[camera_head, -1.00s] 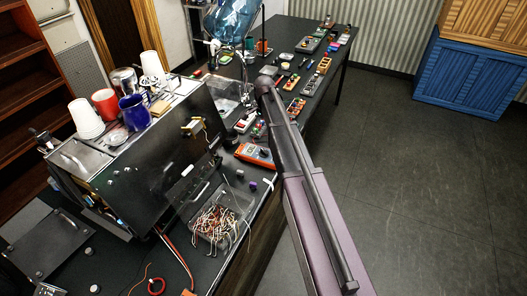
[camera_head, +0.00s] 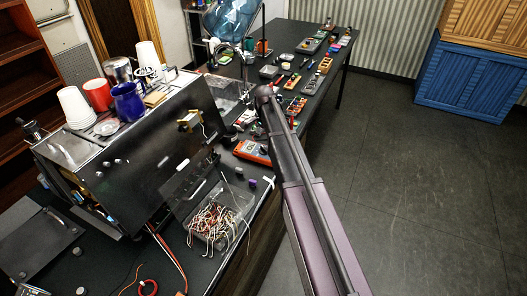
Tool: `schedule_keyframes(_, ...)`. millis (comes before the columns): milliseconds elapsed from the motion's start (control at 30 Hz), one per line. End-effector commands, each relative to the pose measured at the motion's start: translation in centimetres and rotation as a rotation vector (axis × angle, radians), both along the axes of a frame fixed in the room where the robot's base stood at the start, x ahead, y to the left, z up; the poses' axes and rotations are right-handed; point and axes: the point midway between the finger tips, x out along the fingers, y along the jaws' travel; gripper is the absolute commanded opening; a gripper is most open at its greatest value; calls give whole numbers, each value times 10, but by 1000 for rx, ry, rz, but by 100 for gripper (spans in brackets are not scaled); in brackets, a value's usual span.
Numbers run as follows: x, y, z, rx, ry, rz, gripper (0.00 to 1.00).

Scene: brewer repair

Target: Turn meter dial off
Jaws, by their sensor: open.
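An orange meter (camera_head: 252,151) lies on the black bench, just left of my arm. Its dial is too small to read, so I cannot tell its setting. Several other meter-like devices lie further back, among them a yellow-orange one (camera_head: 296,106) right of my arm. My arm rises from the lower right, over the bench edge, to a dark joint near the middle of the view. My gripper is not visible; it is hidden beyond that joint.
A dark brewer (camera_head: 150,150) with cups on top stands at the left. A clear bin of wires (camera_head: 215,222) sits on the bench before it. Blue and wooden crates (camera_head: 470,85) are far right; the floor (camera_head: 420,200) is open.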

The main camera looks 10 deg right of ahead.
Motion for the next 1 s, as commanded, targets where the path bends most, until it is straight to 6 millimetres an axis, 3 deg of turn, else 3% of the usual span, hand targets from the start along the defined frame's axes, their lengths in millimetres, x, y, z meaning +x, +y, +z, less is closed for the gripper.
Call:
schedule_keyframes(600, 0, 0, -49, 0, 0, 0, 97)
schedule_keyframes(1000, 0, 0, -59, 0, 0, 0, 97)
